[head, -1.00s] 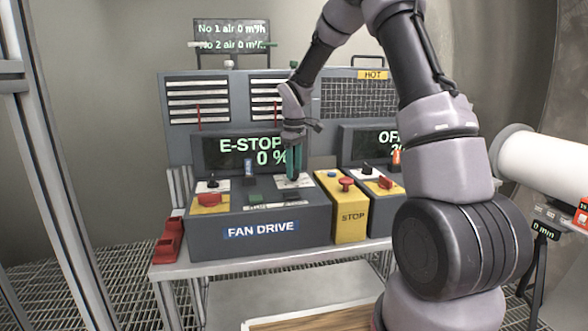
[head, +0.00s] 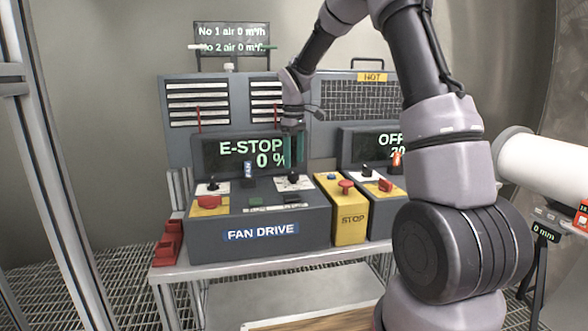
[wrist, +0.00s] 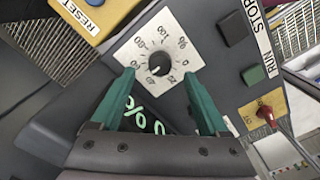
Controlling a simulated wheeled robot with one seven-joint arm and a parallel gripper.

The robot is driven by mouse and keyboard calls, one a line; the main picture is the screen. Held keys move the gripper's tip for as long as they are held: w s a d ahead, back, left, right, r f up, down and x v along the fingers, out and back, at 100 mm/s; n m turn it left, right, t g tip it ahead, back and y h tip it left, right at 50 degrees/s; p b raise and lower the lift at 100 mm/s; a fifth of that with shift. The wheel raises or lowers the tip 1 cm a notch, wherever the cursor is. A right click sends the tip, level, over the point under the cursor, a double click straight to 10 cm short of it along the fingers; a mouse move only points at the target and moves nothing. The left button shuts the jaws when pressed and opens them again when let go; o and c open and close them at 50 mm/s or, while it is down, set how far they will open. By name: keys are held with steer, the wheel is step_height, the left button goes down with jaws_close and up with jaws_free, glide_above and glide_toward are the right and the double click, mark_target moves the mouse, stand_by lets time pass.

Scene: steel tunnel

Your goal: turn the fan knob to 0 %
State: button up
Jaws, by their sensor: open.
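The fan knob is a small black dial (wrist: 158,65) on a white scale plate (wrist: 135,52) in the wrist view. In the head view the knob (head: 293,178) stands at the right of the FAN DRIVE box (head: 260,228). Its pointer is too small to read surely. The box's display (head: 240,153) reads E-STOP and 0 %. My gripper (wrist: 160,76) is open, its teal fingers on either side of the knob in the wrist view. In the head view my gripper (head: 294,163) is above the knob, apart from it, with nothing held.
A second control box (head: 385,215) stands further right.

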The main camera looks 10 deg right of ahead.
mark_target(295, 174)
step_height(295, 174, up, 6)
steer(key=shift+r, duration=0.15)
stand_by(0.3)
steer(key=s+d+r+m+t, duration=0.2)
steer(key=s+r+m, duration=0.1)
steer(key=s+r, duration=0.4)
steer(key=s+d+r+m+t, duration=0.2)
steer(key=s+r+m, duration=0.2)
steer(key=s, duration=0.5)
steer(key=s+d+m+t+y, duration=0.1)
steer(key=s+m, duration=0.5)
steer(key=s, duration=0.8)
steer(key=shift+s+d+r+t+y, duration=0.15)
steer(key=shift+d+t+y, duration=0.3)
steer(key=shift+t, duration=0.65)
